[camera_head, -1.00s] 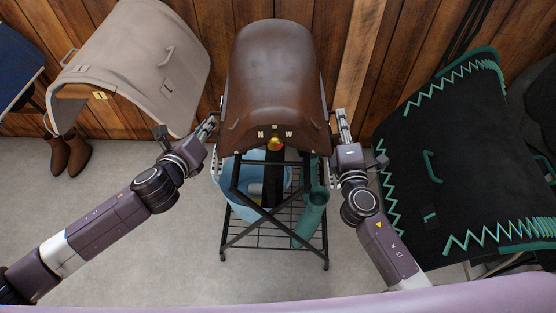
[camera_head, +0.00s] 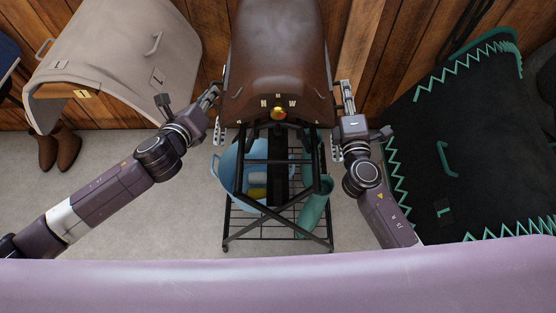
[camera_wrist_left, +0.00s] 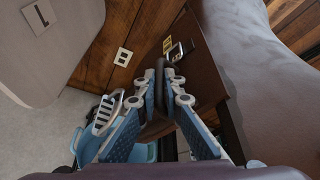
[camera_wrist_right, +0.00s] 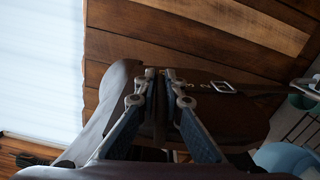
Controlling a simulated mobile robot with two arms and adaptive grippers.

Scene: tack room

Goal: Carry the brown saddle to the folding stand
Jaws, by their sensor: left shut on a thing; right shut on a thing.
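The brown saddle (camera_head: 278,60) is upright at the top centre of the head view, its far end cut off by the frame. A black folding stand (camera_head: 316,157) shows directly under its near end; I cannot tell whether the saddle rests on it. My left gripper (camera_head: 213,94) is shut on the saddle's left edge, and my right gripper (camera_head: 346,92) on its right edge. In the left wrist view, the fingers (camera_wrist_left: 165,66) close on a dark strip beside the brown flap (camera_wrist_left: 207,78). In the right wrist view, the fingers (camera_wrist_right: 160,78) also close at the flap (camera_wrist_right: 228,120).
A blue bucket (camera_head: 229,172) and a green roll (camera_head: 314,208) sit on the stand's lower wire shelf. A beige saddle-shaped piece (camera_head: 115,55) stands at left, with brown boots (camera_head: 68,150) below. A black, green-trimmed pad (camera_head: 470,140) stands at right. The wooden wall is behind.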

